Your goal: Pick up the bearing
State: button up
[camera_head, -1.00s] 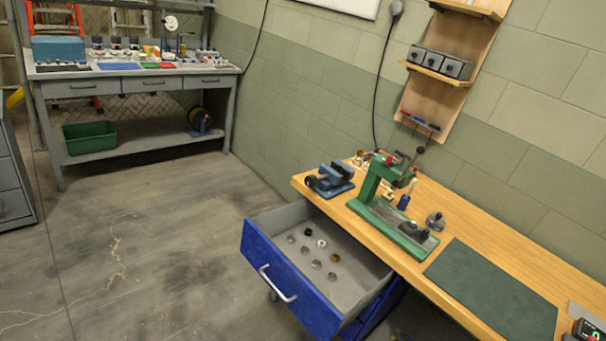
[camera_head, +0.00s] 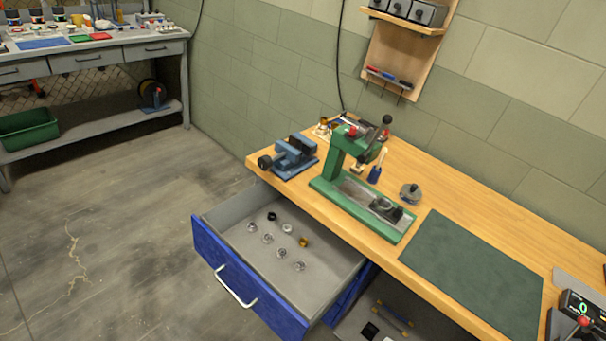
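The open blue drawer (camera_head: 262,309) under the wooden bench holds several small round parts. One is black (camera_head: 272,216), one is pale and ring-like (camera_head: 288,229), one is brass-coloured (camera_head: 304,242), and several are silvery, such as the one nearest the front right (camera_head: 299,266). They lie apart from each other on the grey drawer floor. They are too small to tell which one is the bearing. A round grey part (camera_head: 410,193) also stands on the bench, right of the green press. My gripper does not show in this view.
The wooden bench (camera_head: 470,218) bears a blue vise (camera_head: 291,157), a green press (camera_head: 340,155) and a dark green mat (camera_head: 470,270). A digital readout (camera_head: 582,307) is at the right edge. Open concrete floor (camera_head: 120,235) lies left of the drawer. A grey workbench (camera_head: 90,62) stands at the back left.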

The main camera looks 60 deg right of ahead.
aim_at(252, 226)
jog(key=z, duration=0.85)
jog(key=i, duration=1)
jog(key=u, duration=0.05)
